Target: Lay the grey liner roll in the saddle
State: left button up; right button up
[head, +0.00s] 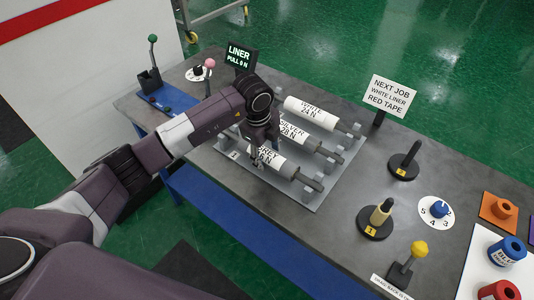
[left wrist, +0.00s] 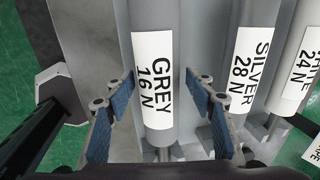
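The grey liner roll (head: 272,158) lies on the rack, nearest the table's front edge. Its white label reads GREY 16 N, and it also shows in the left wrist view (left wrist: 153,80). My left gripper (head: 257,153) is over the grey roll and partly covers it. In the left wrist view, its blue-padded fingers (left wrist: 162,120) are open, one on each side of the roll, with gaps between pads and roll. I cannot make out the saddle; my left arm hides part of the table near the LINER sign (head: 240,56). My right gripper is not in view.
The silver roll (head: 301,137) and white roll (head: 311,111) lie beside the grey one on the rack plate (head: 318,200). A NEXT JOB sign (head: 389,96), posts (head: 378,218) and a yellow-knobbed lever (head: 417,251) stand to the right. Pink and green knobbed levers stand at the left.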

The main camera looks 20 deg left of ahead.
pick_arm(q)
jog(key=shift+o, duration=0.5)
jog(key=shift+s+f, duration=0.1)
jog(key=shift+f, duration=0.05)
notch_tip(320, 180, up, 12)
jog(key=s, duration=0.2)
jog(key=shift+a, duration=0.45)
